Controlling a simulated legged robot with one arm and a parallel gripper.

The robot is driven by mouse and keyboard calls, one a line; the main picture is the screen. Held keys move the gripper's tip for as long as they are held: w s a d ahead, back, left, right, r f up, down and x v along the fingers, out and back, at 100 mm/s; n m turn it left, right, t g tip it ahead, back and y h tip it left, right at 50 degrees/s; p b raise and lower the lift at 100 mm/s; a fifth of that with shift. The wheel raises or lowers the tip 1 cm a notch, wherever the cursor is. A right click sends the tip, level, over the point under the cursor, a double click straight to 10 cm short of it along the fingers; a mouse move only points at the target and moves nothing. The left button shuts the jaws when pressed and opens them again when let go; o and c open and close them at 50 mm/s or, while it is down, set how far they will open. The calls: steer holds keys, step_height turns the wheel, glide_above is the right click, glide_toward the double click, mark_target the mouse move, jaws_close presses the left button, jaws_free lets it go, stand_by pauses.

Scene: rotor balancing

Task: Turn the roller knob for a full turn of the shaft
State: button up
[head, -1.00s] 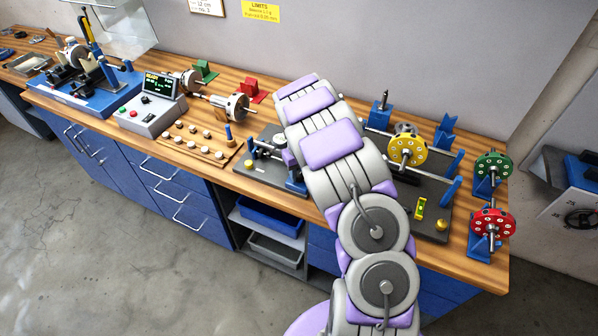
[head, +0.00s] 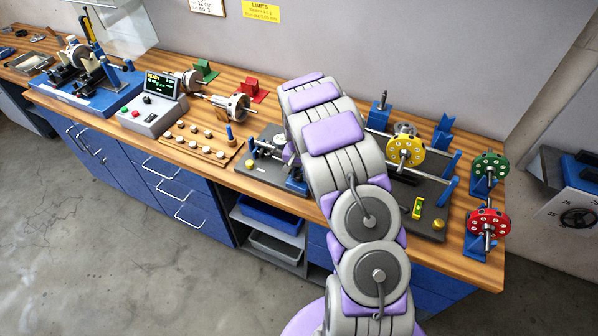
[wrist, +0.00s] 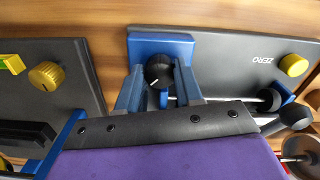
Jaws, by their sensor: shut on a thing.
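The roller knob (wrist: 158,70) is black and ribbed with a white pointer line that points down and slightly left in the wrist view. It sits in front of a blue block (wrist: 160,38) on a dark grey base plate (wrist: 228,60). My gripper (wrist: 158,82) has one blue-grey finger on each side of the knob and is shut on it. In the head view, my arm hides the knob and most of my gripper. Part of the shaft fixture (head: 268,150) shows left of my arm there.
A yellow knob (wrist: 294,65) marked ZERO is on the same plate. Right of my arm, a yellow disc rotor (head: 404,151) rests on a stand, with green (head: 490,167) and red (head: 488,224) rotors beyond. A control box (head: 152,112) and weights tray (head: 197,143) stand left.

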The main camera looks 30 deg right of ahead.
mark_target(299, 175)
stand_by(0.3)
steer(key=o, duration=1)
steer(key=shift+o, duration=0.2)
step_height(299, 175, up, 17)
steer(key=p, duration=0.1)
steer(key=shift+r, duration=0.15)
steer(key=shift+w, duration=0.1)
